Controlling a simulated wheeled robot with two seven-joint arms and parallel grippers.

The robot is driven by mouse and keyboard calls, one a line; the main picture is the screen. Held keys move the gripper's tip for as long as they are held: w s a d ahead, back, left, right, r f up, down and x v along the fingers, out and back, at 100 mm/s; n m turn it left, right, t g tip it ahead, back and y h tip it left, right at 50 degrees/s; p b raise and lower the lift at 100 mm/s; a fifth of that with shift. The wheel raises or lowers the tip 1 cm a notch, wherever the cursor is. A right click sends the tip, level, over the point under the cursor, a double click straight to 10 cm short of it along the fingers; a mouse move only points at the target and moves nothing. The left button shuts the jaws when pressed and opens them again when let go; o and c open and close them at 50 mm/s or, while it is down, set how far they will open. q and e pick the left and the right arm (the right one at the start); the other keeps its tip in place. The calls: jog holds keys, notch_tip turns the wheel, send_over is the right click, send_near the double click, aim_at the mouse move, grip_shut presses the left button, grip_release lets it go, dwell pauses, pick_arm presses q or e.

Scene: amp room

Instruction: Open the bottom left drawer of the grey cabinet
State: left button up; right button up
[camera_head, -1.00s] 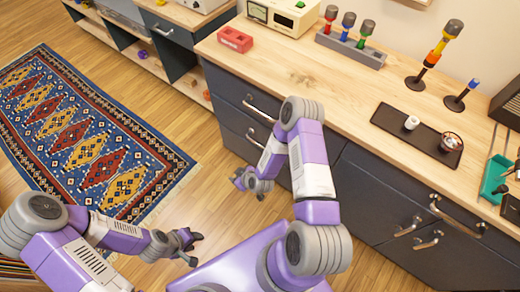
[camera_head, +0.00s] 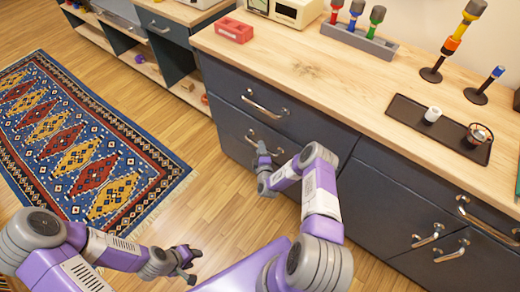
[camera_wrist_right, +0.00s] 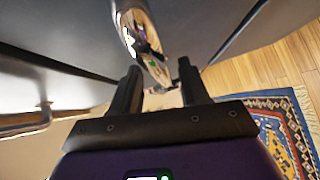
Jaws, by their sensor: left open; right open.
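The dark grey cabinet (camera_head: 383,198) stands under a wooden worktop. Its bottom left drawer (camera_head: 234,128) appears shut and has a curved metal handle (camera_head: 277,151). My right gripper (camera_head: 263,163) is open just below and in front of that handle. In the right wrist view, the open fingers (camera_wrist_right: 158,88) point at a shiny metal handle (camera_wrist_right: 150,55), which lies ahead of and partly between the tips. I cannot tell whether they touch. My left gripper (camera_head: 190,262) is open and empty over the floor, away from the cabinet.
The top left drawer (camera_head: 225,86) is shut, with its handle (camera_head: 264,104) above. A patterned rug (camera_head: 75,150) lies left. The wooden floor before the drawers is clear.

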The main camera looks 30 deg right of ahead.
jog(key=shift+b+x, duration=0.3)
jog(key=shift+x, duration=0.85)
jog(key=shift+c, duration=0.2)
grip_shut()
